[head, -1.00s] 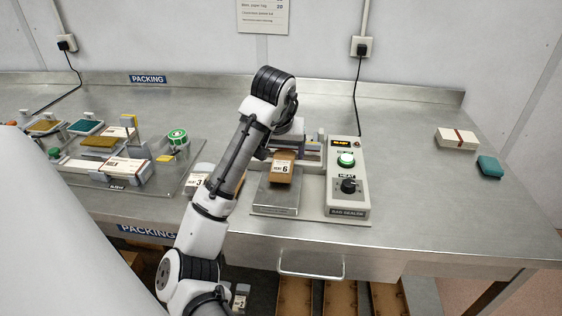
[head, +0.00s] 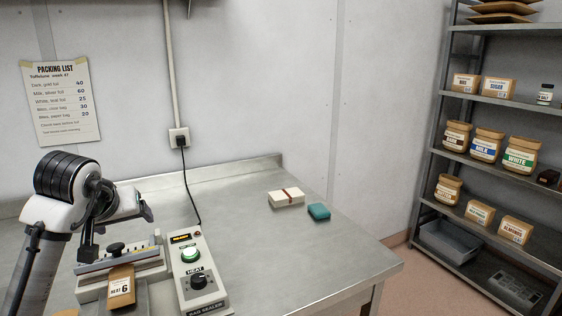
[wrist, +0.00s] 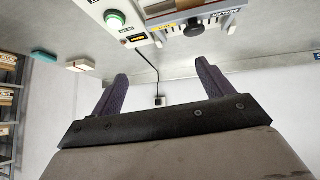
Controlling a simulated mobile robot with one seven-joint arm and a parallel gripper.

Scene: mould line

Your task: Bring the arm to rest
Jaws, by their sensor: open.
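My arm reaches in from the left in the head view, bent at a black ribbed joint, with its end above the bag sealer. In the wrist view my gripper (wrist: 160,90) shows two purple-grey fingers spread well apart, with nothing between them. The bag sealer (head: 201,272) has a green-lit button and a black heat knob; it shows upside down at the top of the wrist view (wrist: 118,22). A brown bag (head: 121,288) with a label reading 6 lies at the front of the sealer. My gripper's fingers are apart from the sealer in the wrist view.
A white box with a brown band (head: 286,198) and a teal block (head: 318,211) lie on the steel bench (head: 262,255). The bench between them and the sealer is clear. A shelf rack (head: 488,152) with jars and bags stands at the right. A packing list (head: 60,103) hangs on the wall.

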